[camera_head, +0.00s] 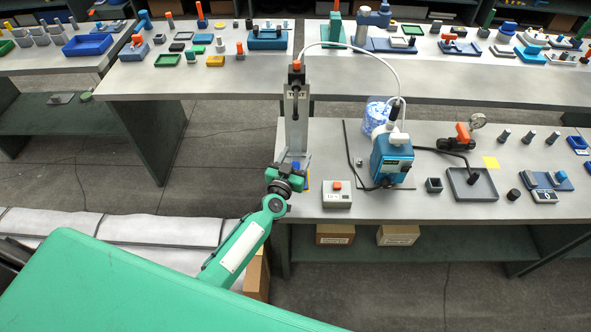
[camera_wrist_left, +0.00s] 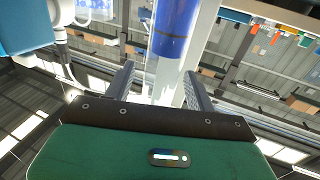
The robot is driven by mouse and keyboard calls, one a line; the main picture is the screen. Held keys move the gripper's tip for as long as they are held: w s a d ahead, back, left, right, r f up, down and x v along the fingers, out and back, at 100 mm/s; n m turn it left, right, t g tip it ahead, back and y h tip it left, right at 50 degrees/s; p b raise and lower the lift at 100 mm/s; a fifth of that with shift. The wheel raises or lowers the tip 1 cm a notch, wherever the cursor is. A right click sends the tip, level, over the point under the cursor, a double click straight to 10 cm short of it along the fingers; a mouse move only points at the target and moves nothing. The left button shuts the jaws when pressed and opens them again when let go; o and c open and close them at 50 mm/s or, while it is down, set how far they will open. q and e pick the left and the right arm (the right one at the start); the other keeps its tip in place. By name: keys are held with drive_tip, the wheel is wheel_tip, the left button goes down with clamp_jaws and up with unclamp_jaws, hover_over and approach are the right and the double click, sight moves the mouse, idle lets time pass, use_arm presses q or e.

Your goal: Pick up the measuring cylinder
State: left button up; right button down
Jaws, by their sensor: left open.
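A tall upright column, blue above and pale or clear below, which looks like the measuring cylinder (camera_wrist_left: 174,32), shows in the left wrist view between and beyond my fingers. In the head view only a small blue patch of it (camera_head: 296,165) seems to show at the foot of the grey stand, mostly hidden by my gripper. My left gripper (camera_head: 291,172) is at the bench's left front corner. In the left wrist view my left gripper (camera_wrist_left: 160,86) is open, with one finger on each side of the column; I cannot tell whether they touch it. My right gripper is not in view.
The grey stand (camera_head: 296,120) rises just behind my left gripper. A grey box with a red button (camera_head: 337,195) and a blue pump (camera_head: 391,158) with a white hose stand to the right. A black-rimmed tray (camera_head: 472,186) lies farther right.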

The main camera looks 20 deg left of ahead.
use_arm(q)
clamp_jaws()
drive_tip(key=shift+r, duration=0.15)
